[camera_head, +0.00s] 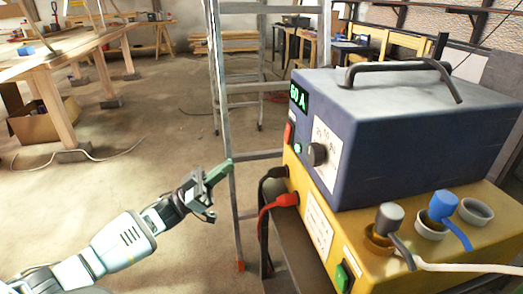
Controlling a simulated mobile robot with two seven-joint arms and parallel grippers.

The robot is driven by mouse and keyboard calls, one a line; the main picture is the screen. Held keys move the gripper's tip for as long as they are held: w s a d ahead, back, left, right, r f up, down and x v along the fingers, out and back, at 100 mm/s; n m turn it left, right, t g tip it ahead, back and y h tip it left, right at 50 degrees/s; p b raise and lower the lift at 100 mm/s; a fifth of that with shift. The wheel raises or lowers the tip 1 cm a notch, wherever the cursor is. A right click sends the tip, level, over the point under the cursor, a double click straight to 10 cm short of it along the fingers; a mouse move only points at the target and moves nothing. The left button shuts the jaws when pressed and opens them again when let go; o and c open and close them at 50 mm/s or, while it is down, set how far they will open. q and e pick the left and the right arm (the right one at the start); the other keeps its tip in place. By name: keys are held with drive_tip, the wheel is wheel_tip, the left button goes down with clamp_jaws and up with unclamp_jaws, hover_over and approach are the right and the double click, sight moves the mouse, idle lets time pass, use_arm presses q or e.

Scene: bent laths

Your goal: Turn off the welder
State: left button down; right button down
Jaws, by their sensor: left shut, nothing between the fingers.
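The welder (420,125) is a dark blue box with a black top handle, at the right. Its front has a lit green display (298,97) that reads 60 A, a red switch (289,133), a small green light (297,148) and a black knob (317,154). Black and red cable plugs sit in the yellow part below. My left gripper (221,171) is shut and empty, with green fingers pointing toward the welder's front. It is left of the switch and appears apart from it. My right gripper is not in view.
The yellow lower box (405,262) has round sockets, grey and blue plugs and a green-lit switch (343,277). An aluminium ladder (222,90) stands behind my left gripper. A wooden workbench (40,65) stands at the left. The concrete floor between is mostly clear.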

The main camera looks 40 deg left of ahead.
sight(286, 135)
use_arm(q)
drive_tip(key=x, duration=0.4)
drive_tip(key=f+x, duration=0.1)
drive_tip(key=x, duration=0.3)
drive_tip(key=w+x, duration=0.1)
drive_tip(key=x, duration=0.3)
drive_tip(key=shift+d+f, duration=0.4)
drive_tip(key=shift+w+d, duration=0.3)
drive_tip(key=shift+w, duration=0.1)
drive_tip(key=shift+w+d+f+t+h+b, duration=0.3)
drive_tip(key=shift+f+b, duration=0.1)
drive_tip(key=shift+b, duration=0.65)
drive_tip(key=shift+r, duration=0.25)
drive_tip(key=shift+s+a, duration=0.1)
